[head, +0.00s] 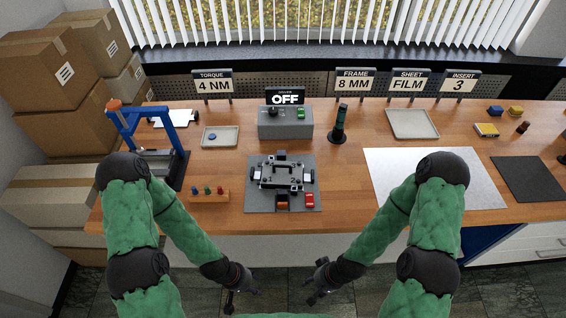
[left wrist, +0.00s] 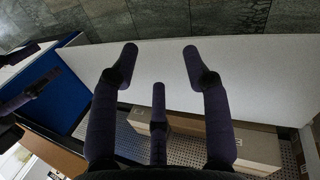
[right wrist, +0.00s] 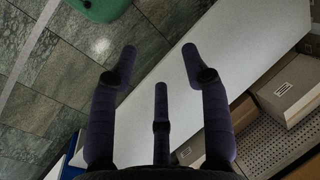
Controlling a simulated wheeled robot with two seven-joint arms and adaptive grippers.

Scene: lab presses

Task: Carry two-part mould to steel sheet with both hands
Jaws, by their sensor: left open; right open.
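The two-part mould (head: 281,174) is a dark block with light handles at its left and right ends. It sits on a grey mat (head: 256,203) in the middle of the bench. The steel sheet (head: 450,193) is a bare, light plate lying flat on the bench to the right, partly hidden by my right arm. My left gripper (head: 229,303) hangs low in front of the bench, open and empty. My right gripper (head: 312,295) is also low in front of the bench, open and empty. In the left wrist view (left wrist: 160,55) and right wrist view (right wrist: 157,65) the fingers are spread with nothing between them.
A blue press (head: 140,130) stands at the left with a rack of small drivers (head: 208,196) before it. A grey control box (head: 285,122) reading OFF stands behind the mould. A dark upright tool (head: 339,125), a tray (head: 412,123) and a black mat (head: 530,178) lie to the right.

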